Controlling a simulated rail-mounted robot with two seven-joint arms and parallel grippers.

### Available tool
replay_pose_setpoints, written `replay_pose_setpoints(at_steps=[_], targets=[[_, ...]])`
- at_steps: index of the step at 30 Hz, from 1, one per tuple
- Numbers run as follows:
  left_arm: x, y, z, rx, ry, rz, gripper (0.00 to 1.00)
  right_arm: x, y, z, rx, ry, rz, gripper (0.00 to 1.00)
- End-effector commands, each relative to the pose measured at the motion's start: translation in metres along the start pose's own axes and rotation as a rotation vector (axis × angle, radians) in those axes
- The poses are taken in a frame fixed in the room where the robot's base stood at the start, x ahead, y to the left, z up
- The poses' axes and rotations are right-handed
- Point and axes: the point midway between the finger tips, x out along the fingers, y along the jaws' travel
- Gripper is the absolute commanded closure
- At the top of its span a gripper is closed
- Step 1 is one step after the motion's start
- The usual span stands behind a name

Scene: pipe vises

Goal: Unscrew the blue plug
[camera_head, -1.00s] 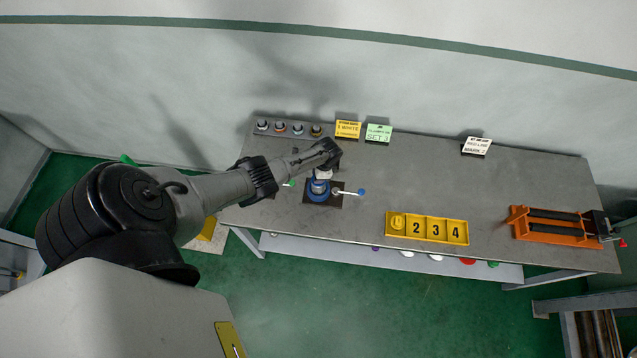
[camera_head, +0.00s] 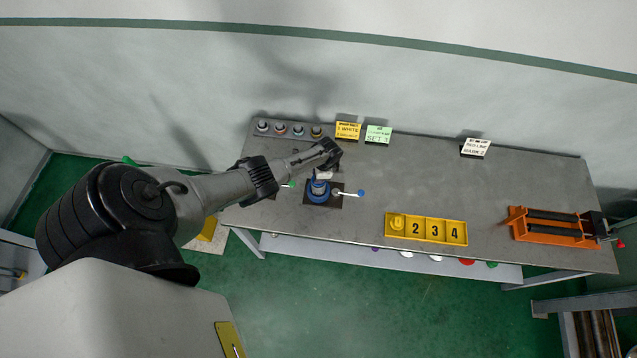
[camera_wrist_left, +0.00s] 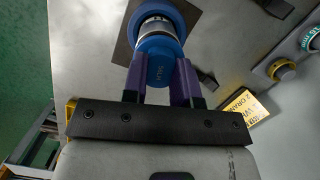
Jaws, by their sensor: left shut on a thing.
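The blue plug (camera_wrist_left: 160,62) is between the two purple fingers of my left gripper (camera_wrist_left: 162,82) in the left wrist view, and the gripper is shut on it. A metallic pipe end (camera_wrist_left: 155,27) shows just beyond the plug, inside a blue vise (camera_wrist_left: 182,14). I cannot tell how far the plug is threaded. In the head view the blue vise (camera_head: 318,194) stands on a dark plate at the table's left part, with my left gripper (camera_head: 325,165) right above it, hiding the plug. My right gripper is not in view.
A lever with a blue knob (camera_head: 361,193) sticks out right of the vise. Several small capped pieces (camera_head: 298,130) stand at the back left, beside yellow and green signs (camera_head: 378,134). A yellow numbered tray (camera_head: 427,240) and an orange rack (camera_head: 553,234) stand right. The table between is clear.

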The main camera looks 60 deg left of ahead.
Motion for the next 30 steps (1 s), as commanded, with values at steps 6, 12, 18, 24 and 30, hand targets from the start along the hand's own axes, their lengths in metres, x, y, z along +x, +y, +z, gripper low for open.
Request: replay_pose_setpoints(at_steps=[6,12,18,24,30], targets=[[-0.004,0.000,0.001,0.000,0.000,0.000,1.00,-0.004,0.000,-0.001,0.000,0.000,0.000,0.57],[-0.014,0.000,0.003,0.000,0.000,0.000,1.00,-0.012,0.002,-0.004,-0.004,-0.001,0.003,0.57],[-0.024,0.000,0.005,0.000,0.001,0.000,1.00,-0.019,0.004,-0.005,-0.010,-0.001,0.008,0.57],[-0.030,-0.001,0.006,-0.001,0.000,-0.001,1.00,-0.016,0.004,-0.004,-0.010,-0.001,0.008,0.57],[-0.037,-0.001,0.008,0.000,0.000,-0.001,1.00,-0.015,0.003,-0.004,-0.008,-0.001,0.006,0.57]])
